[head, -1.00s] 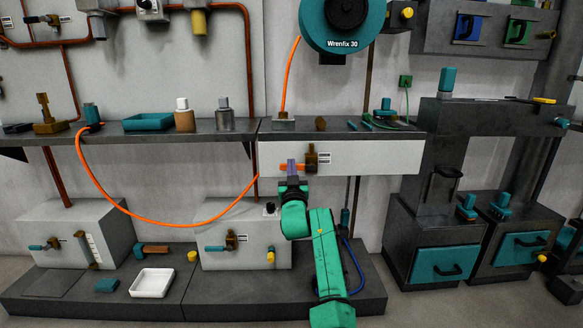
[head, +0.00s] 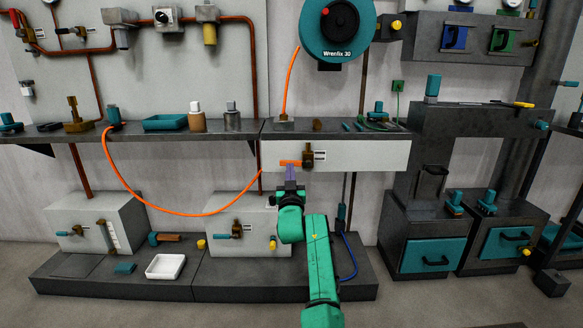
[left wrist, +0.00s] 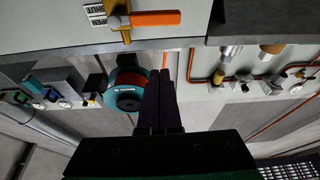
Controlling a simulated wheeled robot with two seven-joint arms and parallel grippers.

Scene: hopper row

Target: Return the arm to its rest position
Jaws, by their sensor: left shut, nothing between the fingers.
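My left gripper (head: 290,174) is shut and empty, with its dark purple fingers pressed together; they also show in the left wrist view (left wrist: 160,100). In the head view its fingertips appear just below an orange valve handle (head: 290,163) on a brass valve body (head: 308,157), mounted on a pale panel under the shelf. The handle lies level. In the left wrist view the handle (left wrist: 156,18) is apart from the fingers, beside a small label. My green left arm reaches up from the bottom of the head view. My right gripper is not in view.
A dark shelf (head: 225,136) with small fittings runs above the panel. An orange hose (head: 150,203) hangs to the left. Grey boxes and a white tray (head: 165,266) sit on a low plinth. A teal reel (head: 338,28) hangs above. Dark cabinets (head: 427,258) stand to the right.

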